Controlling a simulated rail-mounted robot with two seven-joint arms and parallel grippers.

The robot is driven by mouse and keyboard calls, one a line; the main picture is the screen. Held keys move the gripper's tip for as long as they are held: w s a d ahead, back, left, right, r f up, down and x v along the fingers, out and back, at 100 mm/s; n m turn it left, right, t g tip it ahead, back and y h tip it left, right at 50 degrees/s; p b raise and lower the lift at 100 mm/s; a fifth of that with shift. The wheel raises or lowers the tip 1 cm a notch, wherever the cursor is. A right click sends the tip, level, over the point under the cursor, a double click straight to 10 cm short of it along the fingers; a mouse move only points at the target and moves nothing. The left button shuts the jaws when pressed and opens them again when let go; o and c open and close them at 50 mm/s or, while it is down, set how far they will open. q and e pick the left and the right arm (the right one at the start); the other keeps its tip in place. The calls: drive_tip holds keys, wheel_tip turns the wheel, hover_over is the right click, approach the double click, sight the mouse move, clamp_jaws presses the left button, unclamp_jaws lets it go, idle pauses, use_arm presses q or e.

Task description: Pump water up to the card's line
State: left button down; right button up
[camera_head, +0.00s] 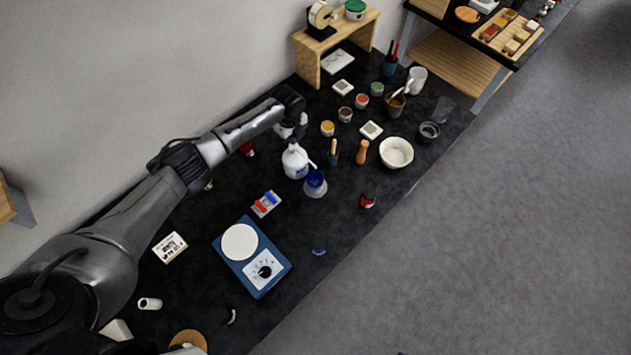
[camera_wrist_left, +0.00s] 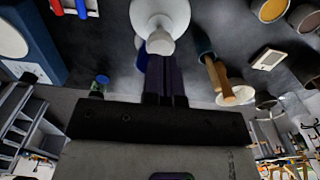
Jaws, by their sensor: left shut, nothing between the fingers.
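A white pump bottle (camera_head: 295,162) with a blue label stands upright on the dark bench, its spout toward the right. A blue cup (camera_head: 315,180) sits on a pale round base just below right of it. My left gripper (camera_head: 292,139) is above the bottle, shut and empty. In the left wrist view its dark fingers (camera_wrist_left: 164,58) reach the white pump head (camera_wrist_left: 160,42); I cannot tell whether they touch. The cup's water level cannot be made out. A small white card (camera_head: 170,247) with dark lettering lies at the left, too small to read. My right gripper is not in view.
A blue scale-like device (camera_head: 272,280) with a white disc and dial lies in front. Small paint pots, a white bowl (camera_head: 397,152) and a wooden-handled tool (camera_head: 361,152) stand right of the bottle. A wooden shelf (camera_head: 306,68) is at the back.

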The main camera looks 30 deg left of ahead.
use_arm(q)
drive_tip(key=shift+f, duration=0.1)
idle(0.3)
drive_tip(key=shift+f, duration=0.15)
drive_tip(key=shift+f+b, duration=1.45)
drive_tip(key=shift+f, duration=0.15)
drive_tip(key=shift+r, duration=0.3)
drive_tip(key=shift+r+p, duration=1.55)
drive_tip(key=shift+p, duration=0.1)
